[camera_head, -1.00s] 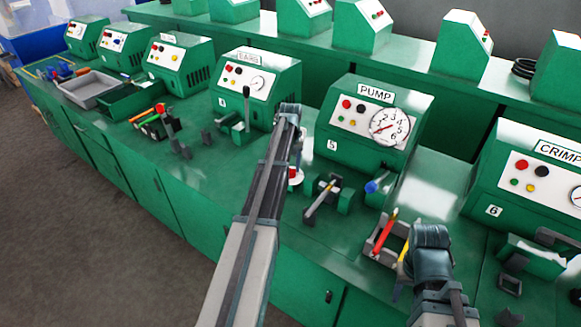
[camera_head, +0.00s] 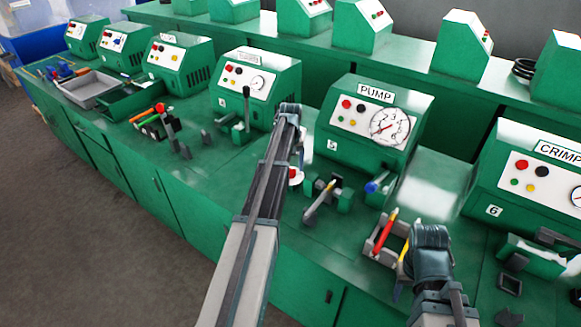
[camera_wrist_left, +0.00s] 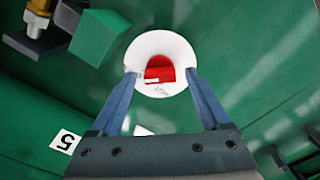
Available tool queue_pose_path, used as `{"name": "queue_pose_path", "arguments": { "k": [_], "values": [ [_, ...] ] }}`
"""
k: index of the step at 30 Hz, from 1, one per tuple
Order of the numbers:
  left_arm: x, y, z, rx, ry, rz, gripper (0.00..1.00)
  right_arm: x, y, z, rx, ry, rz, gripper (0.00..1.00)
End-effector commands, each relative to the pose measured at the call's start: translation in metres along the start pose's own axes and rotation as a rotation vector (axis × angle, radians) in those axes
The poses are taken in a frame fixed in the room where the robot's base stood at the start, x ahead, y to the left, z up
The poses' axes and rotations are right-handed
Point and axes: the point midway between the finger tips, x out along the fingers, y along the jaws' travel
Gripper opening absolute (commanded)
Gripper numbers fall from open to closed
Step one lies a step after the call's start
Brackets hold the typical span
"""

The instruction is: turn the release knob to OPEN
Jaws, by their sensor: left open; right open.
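The release knob (camera_wrist_left: 160,70) is a red knob on a white round plate, seen from above in the left wrist view. In the head view the knob (camera_head: 295,173) shows only partly, behind my left arm. Small print on the plate is too small to read. My left gripper (camera_wrist_left: 160,75) is open, with one finger on each side of the red knob and a gap on both sides. The fingertips overlap the plate's edges in the picture; I cannot tell whether they touch it. My right gripper (camera_head: 405,275) is open near the front edge, its fingertips mostly hidden.
The green PUMP machine (camera_head: 368,122), marked 5, stands behind the knob. A clamp fixture with a yellow-tipped rod (camera_head: 322,200) is right of it. A tray with red and yellow tools (camera_head: 373,250) sits beside my right gripper. The CRIMP machine (camera_head: 530,185) is at right.

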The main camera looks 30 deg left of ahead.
Motion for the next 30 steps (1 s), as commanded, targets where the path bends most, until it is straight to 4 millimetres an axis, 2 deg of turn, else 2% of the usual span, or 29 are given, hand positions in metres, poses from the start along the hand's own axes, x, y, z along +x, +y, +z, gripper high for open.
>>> {"name": "queue_pose_path", "arguments": {
  "k": [5,11,30],
  "values": [
    [-0.003,0.0,0.0,-0.001,0.0,0.0,0.8,-0.003,0.0,0.0,0.0,0.0,0.0,0.5],
    [-0.018,0.0,0.0,-0.001,0.0,0.0,0.8,-0.018,0.002,0.001,0.0,0.0,0.0,0.5],
    [-0.115,0.0,0.0,0.0,0.0,0.0,0.8,-0.114,0.011,0.007,-0.001,0.0,0.0,0.5]
  ]
}}
